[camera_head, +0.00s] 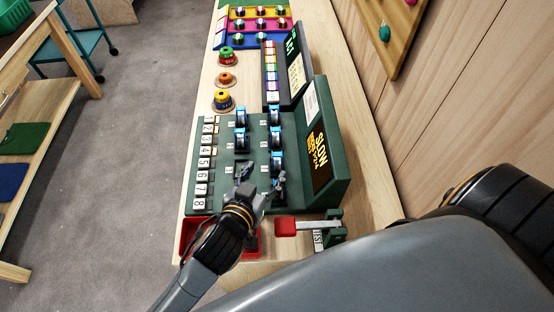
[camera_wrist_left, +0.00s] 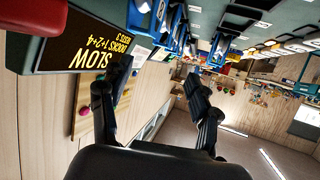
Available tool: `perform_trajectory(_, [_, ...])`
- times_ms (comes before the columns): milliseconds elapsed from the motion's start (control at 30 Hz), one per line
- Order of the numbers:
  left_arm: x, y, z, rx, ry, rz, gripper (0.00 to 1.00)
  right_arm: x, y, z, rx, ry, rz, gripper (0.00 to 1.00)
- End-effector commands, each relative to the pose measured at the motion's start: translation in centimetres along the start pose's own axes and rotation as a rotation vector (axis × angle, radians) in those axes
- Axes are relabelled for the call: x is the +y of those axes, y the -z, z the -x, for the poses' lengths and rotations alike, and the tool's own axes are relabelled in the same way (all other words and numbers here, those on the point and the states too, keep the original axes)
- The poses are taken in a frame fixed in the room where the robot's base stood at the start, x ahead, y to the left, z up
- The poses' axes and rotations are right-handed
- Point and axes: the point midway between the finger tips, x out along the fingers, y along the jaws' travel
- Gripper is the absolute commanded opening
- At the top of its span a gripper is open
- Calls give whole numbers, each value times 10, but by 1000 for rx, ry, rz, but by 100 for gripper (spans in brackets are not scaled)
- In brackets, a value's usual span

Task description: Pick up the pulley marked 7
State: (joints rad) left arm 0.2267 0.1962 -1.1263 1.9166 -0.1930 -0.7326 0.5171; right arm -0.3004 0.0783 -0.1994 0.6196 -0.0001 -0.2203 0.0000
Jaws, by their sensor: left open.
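Several blue pulleys stand in two columns on a dark green board (camera_head: 222,182), among them a far-left pulley (camera_head: 240,117), a far-right pulley (camera_head: 275,117) and a near-right pulley (camera_head: 277,161). I cannot read which one is marked 7. Number tiles 1 to 8 (camera_head: 203,175) run down the board's left edge. My left gripper (camera_head: 261,180) is open and empty over the near end of the board, just below the near-right pulley. It partly hides the board there. In the left wrist view, its spread fingers (camera_wrist_left: 160,88) have blue pulleys (camera_wrist_left: 177,28) beyond them. My right gripper is not in view.
A dark panel with yellow "SLOW" lettering (camera_head: 321,158) rises along the board's right side. A red tray (camera_head: 188,238) and a red-ended lever device (camera_head: 333,229) sit at the near end. Colored round pieces (camera_head: 226,79) stand farther off.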

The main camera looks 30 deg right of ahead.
Motion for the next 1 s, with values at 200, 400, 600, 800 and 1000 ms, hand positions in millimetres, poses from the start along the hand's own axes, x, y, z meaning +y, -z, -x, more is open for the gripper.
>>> perform_trajectory(200, [0, 1, -37, -1, 1, -1, 62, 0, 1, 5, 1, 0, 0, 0])
perform_trajectory(400, [0, 0, -53, -1, 1, 0, 62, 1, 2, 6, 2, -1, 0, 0])
perform_trajectory(600, [-1, 0, -63, -1, 2, -2, 62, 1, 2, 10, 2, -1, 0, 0])
perform_trajectory(800, [-3, -4, -87, -2, 2, -2, 62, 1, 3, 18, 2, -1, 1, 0])
perform_trajectory(1000, [-2, -5, -104, -1, 2, -1, 62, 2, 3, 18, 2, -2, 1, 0])
